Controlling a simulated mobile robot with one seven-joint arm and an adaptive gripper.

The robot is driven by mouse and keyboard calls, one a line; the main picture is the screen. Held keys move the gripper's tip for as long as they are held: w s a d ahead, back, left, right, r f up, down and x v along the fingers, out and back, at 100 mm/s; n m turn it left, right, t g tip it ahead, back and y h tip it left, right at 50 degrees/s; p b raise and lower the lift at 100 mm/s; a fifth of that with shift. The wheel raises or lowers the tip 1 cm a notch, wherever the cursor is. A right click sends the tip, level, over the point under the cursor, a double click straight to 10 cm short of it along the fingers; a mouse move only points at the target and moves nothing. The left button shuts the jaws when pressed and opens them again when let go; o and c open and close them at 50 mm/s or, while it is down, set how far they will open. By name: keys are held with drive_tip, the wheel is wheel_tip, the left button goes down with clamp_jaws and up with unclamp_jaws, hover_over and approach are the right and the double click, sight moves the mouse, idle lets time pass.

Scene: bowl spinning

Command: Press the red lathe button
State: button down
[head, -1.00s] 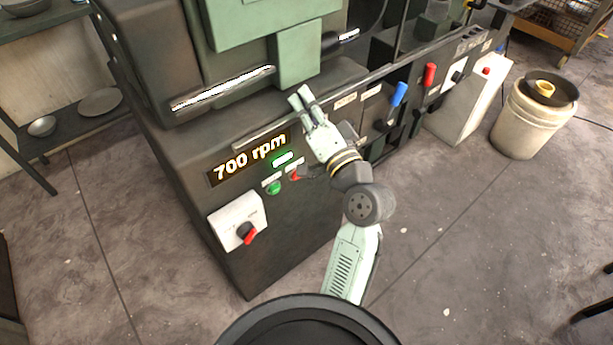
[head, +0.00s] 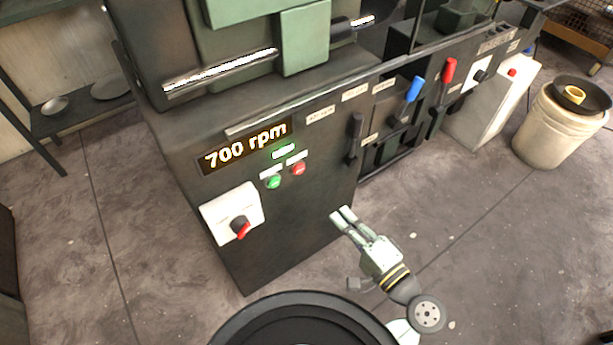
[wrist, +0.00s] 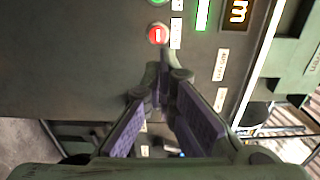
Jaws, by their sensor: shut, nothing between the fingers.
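The red lathe button (head: 299,169) is on the dark front panel, just right of the green button (head: 274,182) and below a lit green label. In the wrist view the red button (wrist: 157,34) shows at the top, with a white bar mark, above and slightly left of the fingertips. My gripper (head: 342,215) is below and right of the red button in the head view, apart from it. Its two fingers are together with nothing between them. In the wrist view my gripper (wrist: 160,75) points toward the panel.
A display (head: 246,146) reads 700 rpm. A black lever (head: 355,138), a blue handle (head: 414,89) and a red handle (head: 449,70) stick out to the right.

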sight(300, 169)
drive_tip(key=p+x, duration=0.2)
drive_tip(key=x, duration=1)
drive_tip(key=shift+w+a+r+p, duration=0.1)
drive_tip(key=shift+w+r+p, duration=0.05)
drive_tip(key=shift+w+p, duration=0.15)
drive_tip(key=shift+w+a, duration=0.4)
drive_tip(key=shift+w, duration=0.2)
